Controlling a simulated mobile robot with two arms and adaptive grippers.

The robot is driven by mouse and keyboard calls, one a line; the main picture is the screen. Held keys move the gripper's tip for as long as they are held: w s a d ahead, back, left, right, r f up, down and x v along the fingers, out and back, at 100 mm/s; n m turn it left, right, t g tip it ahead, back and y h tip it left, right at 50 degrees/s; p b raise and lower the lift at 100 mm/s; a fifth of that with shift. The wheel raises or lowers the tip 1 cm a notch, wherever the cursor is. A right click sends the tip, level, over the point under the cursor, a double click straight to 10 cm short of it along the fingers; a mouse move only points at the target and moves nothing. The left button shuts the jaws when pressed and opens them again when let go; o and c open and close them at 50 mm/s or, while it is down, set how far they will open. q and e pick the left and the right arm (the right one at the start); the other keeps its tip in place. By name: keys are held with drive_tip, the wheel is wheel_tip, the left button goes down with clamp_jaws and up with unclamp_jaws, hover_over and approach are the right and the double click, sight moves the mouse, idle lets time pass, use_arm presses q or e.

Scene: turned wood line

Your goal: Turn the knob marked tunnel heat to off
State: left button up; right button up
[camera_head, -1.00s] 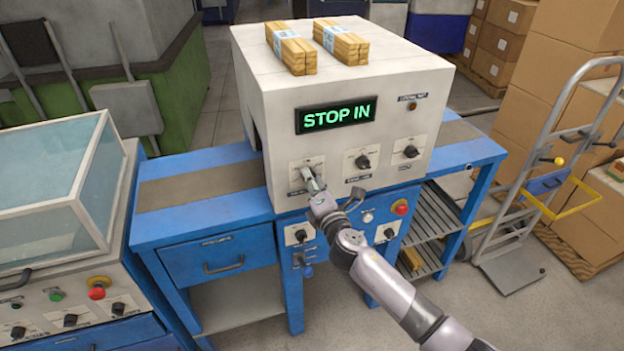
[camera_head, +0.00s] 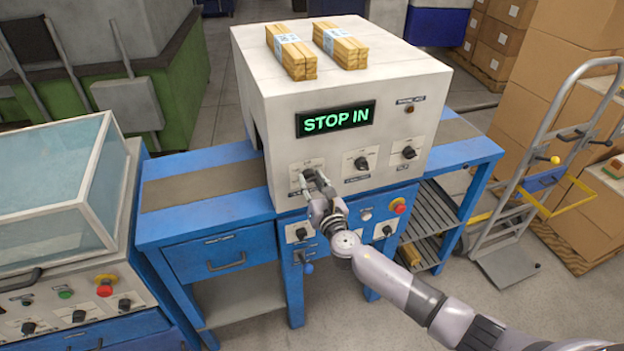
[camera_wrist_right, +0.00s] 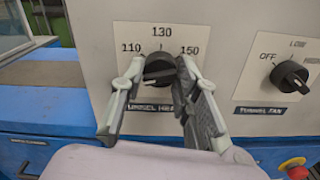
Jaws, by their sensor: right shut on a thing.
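The tunnel heat knob (camera_wrist_right: 158,68) is black and sits on a white plate marked 110, 130 and 150 in the right wrist view. Its label below is partly covered by my fingers. In the head view the knob (camera_head: 308,174) is at the left of the machine's front, under the green STOP IN display (camera_head: 336,118). My right gripper (camera_wrist_right: 160,73) is shut on the knob, with one finger on each side; it also shows in the head view (camera_head: 309,180). The off mark and the knob's exact pointing direction cannot be made out. My left gripper is not in view.
The tunnel fan knob (camera_wrist_right: 290,75) is just right of the held knob. Another knob (camera_head: 409,153) sits farther right. A red button (camera_head: 398,206) is below on the blue front. Wood bundles (camera_head: 291,53) lie on top of the machine.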

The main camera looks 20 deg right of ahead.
drive_tip(key=shift+f+n+p, duration=0.1)
drive_tip(key=shift+n+p, duration=0.35)
drive_tip(key=shift+n, duration=0.85)
drive_tip(key=o, duration=1.2)
drive_tip(key=shift+c, duration=0.2)
drive_tip(key=s, duration=1.2)
drive_tip(key=shift+d, duration=0.25)
